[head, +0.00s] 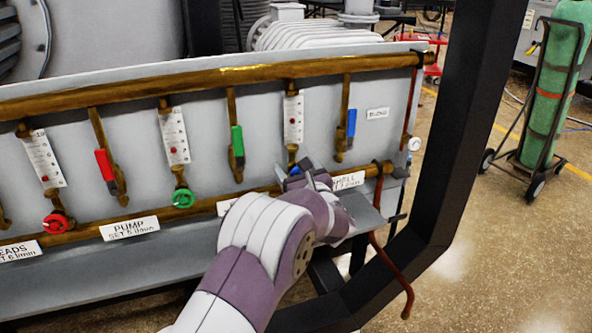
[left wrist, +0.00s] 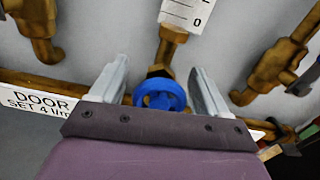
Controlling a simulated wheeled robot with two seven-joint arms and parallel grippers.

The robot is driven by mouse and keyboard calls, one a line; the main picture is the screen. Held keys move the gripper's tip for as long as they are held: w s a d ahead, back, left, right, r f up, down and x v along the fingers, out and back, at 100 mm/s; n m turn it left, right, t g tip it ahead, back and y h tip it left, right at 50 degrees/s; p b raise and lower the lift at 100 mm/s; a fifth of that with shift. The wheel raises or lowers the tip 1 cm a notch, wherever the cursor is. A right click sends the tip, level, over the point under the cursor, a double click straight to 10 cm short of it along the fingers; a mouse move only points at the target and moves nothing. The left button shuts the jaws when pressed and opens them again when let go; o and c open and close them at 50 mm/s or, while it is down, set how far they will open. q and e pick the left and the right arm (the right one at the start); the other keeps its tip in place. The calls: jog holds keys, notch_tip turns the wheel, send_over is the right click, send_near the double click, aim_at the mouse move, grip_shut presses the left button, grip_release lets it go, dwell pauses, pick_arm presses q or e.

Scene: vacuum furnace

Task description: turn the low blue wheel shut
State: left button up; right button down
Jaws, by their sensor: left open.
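The low blue wheel (left wrist: 160,94) sits on a brass valve under a flow gauge, just above the lower pipe. In the left wrist view it lies between the two fingers of my left gripper (left wrist: 158,92), which is open, one finger on each side with a gap to the wheel. In the head view my left gripper (head: 308,180) is at the panel, and only a small bit of the blue wheel (head: 295,171) shows behind it. My right gripper is not in view.
A red wheel (head: 56,223) and a green wheel (head: 183,198) sit further left on the lower pipe. Red, green and blue (head: 351,123) levers hang above. A dark frame post (head: 455,150) stands right of the panel. A green gas cylinder (head: 553,85) stands beyond it.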

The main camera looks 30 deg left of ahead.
pick_arm(q)
jog(key=c, duration=1)
